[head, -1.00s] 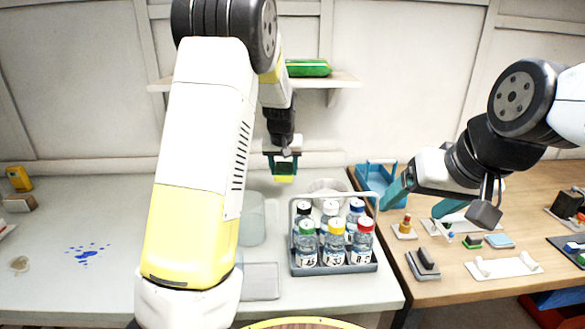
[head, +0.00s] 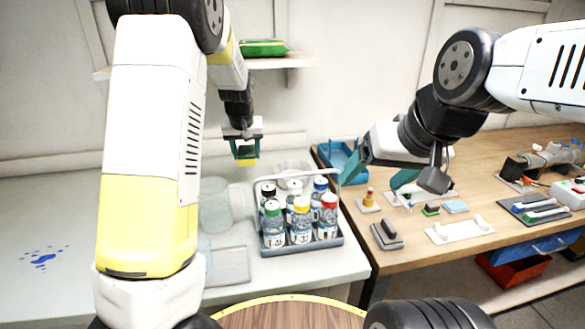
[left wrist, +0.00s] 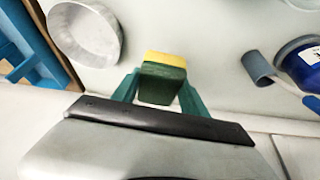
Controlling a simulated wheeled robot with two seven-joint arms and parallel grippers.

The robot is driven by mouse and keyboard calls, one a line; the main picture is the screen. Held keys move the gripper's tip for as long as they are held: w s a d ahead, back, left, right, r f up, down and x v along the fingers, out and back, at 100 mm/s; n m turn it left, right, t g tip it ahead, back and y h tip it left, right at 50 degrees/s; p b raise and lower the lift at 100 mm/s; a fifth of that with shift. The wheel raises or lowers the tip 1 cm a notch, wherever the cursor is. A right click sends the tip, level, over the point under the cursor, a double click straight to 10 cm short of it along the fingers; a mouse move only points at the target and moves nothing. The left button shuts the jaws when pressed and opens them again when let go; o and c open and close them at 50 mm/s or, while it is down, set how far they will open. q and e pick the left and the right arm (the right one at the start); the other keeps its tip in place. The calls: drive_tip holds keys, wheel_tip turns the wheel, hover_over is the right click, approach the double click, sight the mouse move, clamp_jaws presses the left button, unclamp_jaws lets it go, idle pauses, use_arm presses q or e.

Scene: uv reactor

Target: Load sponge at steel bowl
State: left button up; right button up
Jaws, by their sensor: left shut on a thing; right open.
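My left gripper (head: 243,148) is shut on the sponge (head: 246,161), which has a green side and a yellow side. It holds the sponge above the back of the pale counter. In the left wrist view the sponge (left wrist: 164,75) sits between the two teal fingers. The steel bowl (left wrist: 84,35) stands on the counter at the upper left of that view, apart from the sponge. In the head view the bowl (head: 293,169) is right of the left gripper, partly hidden behind the bottles. My right gripper (head: 378,178) is open and empty over the wooden bench's left side.
A bottle rack (head: 335,240) with several capped bottles stands in front of the bowl. A clear container (head: 215,205) is left of it. A blue tray (head: 345,158) sits on the wooden bench. A shelf (head: 285,62) with a green item (head: 264,47) hangs above. The counter's left is mostly clear.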

use_arm(q)
drive_tip(key=w+d+r+h, duration=0.2)
drive_tip(key=d+h, duration=0.1)
drive_tip(key=d, duration=1.1)
approach(291, 169)
drive_tip(key=shift+n+t, duration=0.4)
drive_tip(key=shift+s+d+f, duration=0.4)
drive_tip(key=shift+s+f, duration=0.1)
drive_tip(key=shift+f, duration=0.3)
drive_tip(key=shift+s+d+f, duration=0.4)
drive_tip(key=shift+s+f, duration=0.1)
drive_tip(key=shift+f, duration=0.3)
drive_tip(key=shift+s+d+f, duration=0.4)
drive_tip(key=shift+s+f, duration=0.1)
drive_tip(key=shift+f, duration=0.3)
wheel_tip(291, 169, up, 7)
drive_tip(key=shift+r, duration=0.25)
idle(0.5)
drive_tip(key=shift+r, duration=2)
